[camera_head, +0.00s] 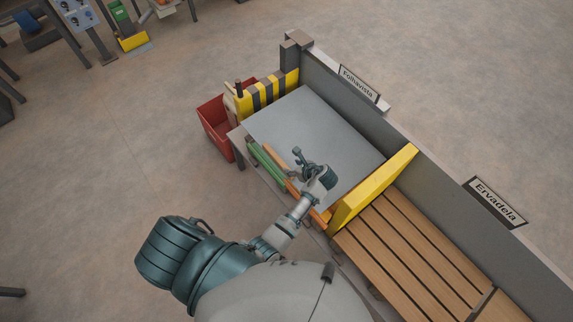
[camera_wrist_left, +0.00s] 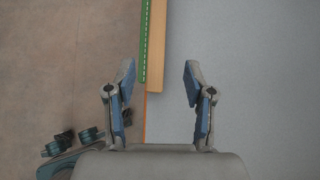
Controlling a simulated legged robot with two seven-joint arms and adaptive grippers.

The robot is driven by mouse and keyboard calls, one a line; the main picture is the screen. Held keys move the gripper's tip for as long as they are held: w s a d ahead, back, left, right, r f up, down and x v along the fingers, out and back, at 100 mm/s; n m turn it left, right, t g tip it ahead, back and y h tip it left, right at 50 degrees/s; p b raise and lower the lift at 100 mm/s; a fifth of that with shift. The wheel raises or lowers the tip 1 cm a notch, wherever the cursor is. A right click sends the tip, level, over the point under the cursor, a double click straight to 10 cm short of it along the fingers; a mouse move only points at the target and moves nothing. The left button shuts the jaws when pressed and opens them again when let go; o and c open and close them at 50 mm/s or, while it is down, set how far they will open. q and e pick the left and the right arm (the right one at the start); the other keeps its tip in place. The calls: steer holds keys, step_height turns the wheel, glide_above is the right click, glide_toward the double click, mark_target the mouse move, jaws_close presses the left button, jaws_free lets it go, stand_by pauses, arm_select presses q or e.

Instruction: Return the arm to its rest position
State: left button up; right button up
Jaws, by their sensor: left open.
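My left arm comes up from the bottom of the head view. Its gripper (camera_head: 299,155) is over the near edge of a grey flat panel (camera_head: 318,130). In the left wrist view the left gripper (camera_wrist_left: 160,92) has its two blue-padded fingers apart with nothing between them. The wooden strip (camera_wrist_left: 156,45) and the green strip (camera_wrist_left: 144,40) along the panel's edge lie beyond the fingertips. My right gripper is in neither view.
A yellow board (camera_head: 372,190) stands at the panel's right end, beside wooden slats (camera_head: 410,255). A yellow-black striped barrier (camera_head: 266,95) and red bin (camera_head: 215,122) are at the far left end. A grey wall with signs runs behind. Open floor lies left.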

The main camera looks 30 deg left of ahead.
arm_select(q)
steer(key=d+r, duration=0.3)
steer(key=d, duration=0.3)
steer(key=s+a+f+n+h, duration=0.2)
steer(key=s+a+f+n, duration=0.2)
steer(key=s+n, duration=0.3)
steer(key=s+d+r+n+h, duration=0.1)
steer(key=s+r+n+h, duration=0.2)
steer(key=s+n, duration=0.5)
steer(key=s+r+n+h, duration=0.2)
steer(key=s+n+h, duration=0.25)
steer(key=s, duration=0.55)
step_height(320, 180, down, 23)
steer(key=s+d+g, duration=0.1)
steer(key=s, duration=0.1)
steer(key=s+a+f+g+y, duration=0.1)
steer(key=s+a+f, duration=0.1)
steer(key=s+f, duration=1.6)
steer(key=shift+a+f+b, duration=0.3)
steer(key=shift+a+f, duration=0.1)
steer(key=shift+f, duration=0.2)
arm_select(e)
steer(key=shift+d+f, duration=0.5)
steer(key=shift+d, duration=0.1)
